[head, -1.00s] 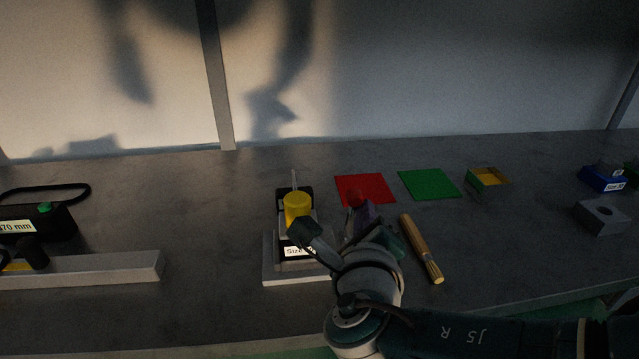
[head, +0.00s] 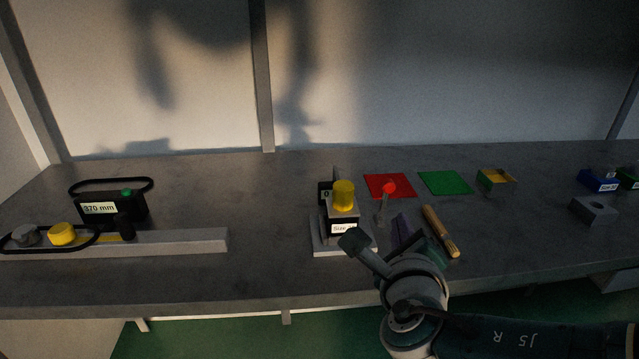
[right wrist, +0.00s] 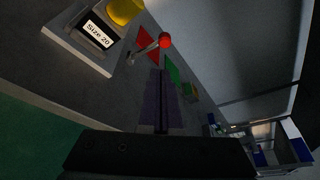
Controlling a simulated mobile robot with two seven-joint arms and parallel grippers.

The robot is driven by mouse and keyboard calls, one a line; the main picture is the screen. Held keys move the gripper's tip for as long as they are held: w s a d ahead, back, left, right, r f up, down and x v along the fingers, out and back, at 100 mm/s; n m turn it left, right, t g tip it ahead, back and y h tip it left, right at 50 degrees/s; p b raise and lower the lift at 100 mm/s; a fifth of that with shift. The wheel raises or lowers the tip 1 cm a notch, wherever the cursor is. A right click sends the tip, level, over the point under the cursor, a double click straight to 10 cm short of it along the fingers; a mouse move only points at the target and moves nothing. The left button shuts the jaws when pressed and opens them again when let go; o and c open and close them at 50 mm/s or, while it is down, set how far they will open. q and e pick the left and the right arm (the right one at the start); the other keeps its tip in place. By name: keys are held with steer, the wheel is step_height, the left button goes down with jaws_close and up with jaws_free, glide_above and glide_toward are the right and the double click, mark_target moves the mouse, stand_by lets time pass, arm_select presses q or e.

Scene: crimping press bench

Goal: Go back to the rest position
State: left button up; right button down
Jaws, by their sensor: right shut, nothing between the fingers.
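My right gripper (head: 400,226) shows in the head view as purple fingers partly hidden behind my wrist. In the right wrist view its fingers (right wrist: 162,82) are closed together with nothing between them. The gripper is above the bench, to the right of the crimping press (head: 343,225), and looks apart from it. The press has a yellow top, a "Size 20" label in the right wrist view and a lever with a red ball (head: 388,188). The ball also shows in the right wrist view (right wrist: 165,40), beyond the fingertips. My left gripper is out of view.
A red mat (head: 376,181), a green mat (head: 445,182) and a yellow-lined tray (head: 496,179) lie behind. A wooden-coloured bundle (head: 440,231) lies right of my gripper. A "370 mm" device (head: 100,209) and a grey rail (head: 190,241) stand left. Open bench lies between rail and press.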

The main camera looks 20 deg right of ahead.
steer(key=shift+w+d, duration=0.1)
steer(key=shift+d, duration=0.05)
steer(key=s+a+f+m+g+y, duration=0.1)
steer(key=s+a+f+m+g, duration=0.15)
steer(key=s+m, duration=0.4)
steer(key=s+a+f+m+g, duration=0.1)
steer(key=s+m+g, duration=0.25)
steer(key=m, duration=0.55)
steer(key=s+a+f+m+g+y, duration=0.1)
steer(key=s+m+g, duration=0.1)
steer(key=s+m, duration=0.5)
steer(key=s+a+r+m+g+y, duration=0.1)
steer(key=s+r+m+y, duration=0.25)
steer(key=s+m, duration=0.35)
steer(key=s+a+r+m+g+y, duration=0.15)
steer(key=s+r+m, duration=0.3)
steer(key=m, duration=0.45)
step_height(320, 180, up, 37)
steer(key=p, duration=3.6)
steer(key=shift+w+a+p, duration=0.15)
steer(key=shift+w+p, duration=0.2)
steer(key=shift+p, duration=0.05)
steer(key=shift+f+t, duration=0.15)
steer(key=shift+t, duration=0.1)
